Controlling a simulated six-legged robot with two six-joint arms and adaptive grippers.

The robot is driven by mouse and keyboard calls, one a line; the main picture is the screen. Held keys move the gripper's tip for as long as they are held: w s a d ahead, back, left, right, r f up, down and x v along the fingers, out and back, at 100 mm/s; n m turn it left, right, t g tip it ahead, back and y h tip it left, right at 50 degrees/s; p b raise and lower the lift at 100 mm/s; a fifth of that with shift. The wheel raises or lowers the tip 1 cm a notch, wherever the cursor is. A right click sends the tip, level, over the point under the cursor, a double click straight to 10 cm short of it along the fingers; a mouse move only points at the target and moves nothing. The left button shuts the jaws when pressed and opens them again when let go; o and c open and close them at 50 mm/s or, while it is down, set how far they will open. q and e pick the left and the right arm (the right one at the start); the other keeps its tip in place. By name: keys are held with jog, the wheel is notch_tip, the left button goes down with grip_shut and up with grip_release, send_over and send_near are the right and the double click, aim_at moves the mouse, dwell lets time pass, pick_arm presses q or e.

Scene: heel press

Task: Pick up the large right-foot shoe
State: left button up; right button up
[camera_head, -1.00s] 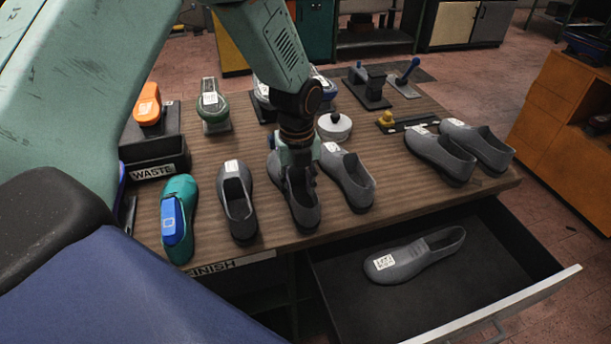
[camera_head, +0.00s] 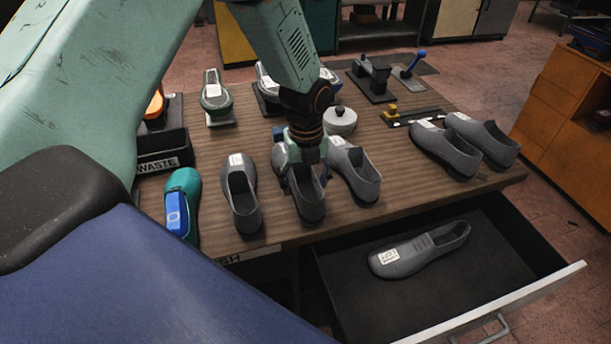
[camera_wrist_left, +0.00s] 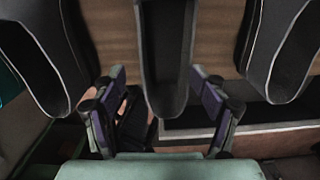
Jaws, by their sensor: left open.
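Three grey shoes stand in a row at the table's front: a left one (camera_head: 240,200), a middle one (camera_head: 312,203) and a right one (camera_head: 358,176). Two more grey shoes (camera_head: 447,150) (camera_head: 484,140) stand at the right end. Another grey shoe (camera_head: 420,250) lies in the open drawer. Their labels are too small to read, so I cannot tell which is the large right-foot one. My left gripper (camera_head: 303,172) is over the middle shoe and hides part of it. In the left wrist view its open fingers (camera_wrist_left: 158,88) are on either side of this shoe (camera_wrist_left: 165,50), apart from it. My right gripper is not in view.
Neighbouring shoes are close on both sides of my gripper. The drawer (camera_head: 500,320) sticks out at the front right.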

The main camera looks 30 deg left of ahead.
aim_at(306, 201)
pick_arm(q)
jog(key=shift+o, duration=1.2)
notch_tip(306, 201, down, 5)
jog(key=shift+s+d+f, duration=0.1)
jog(key=shift+d+f, duration=0.05)
jog(key=shift+s+f, duration=0.1)
jog(key=shift+f, duration=0.4)
jog(key=shift+w, duration=0.2)
jog(key=c, duration=0.3)
jog(key=shift+s, duration=0.15)
jog(key=c, duration=1.4)
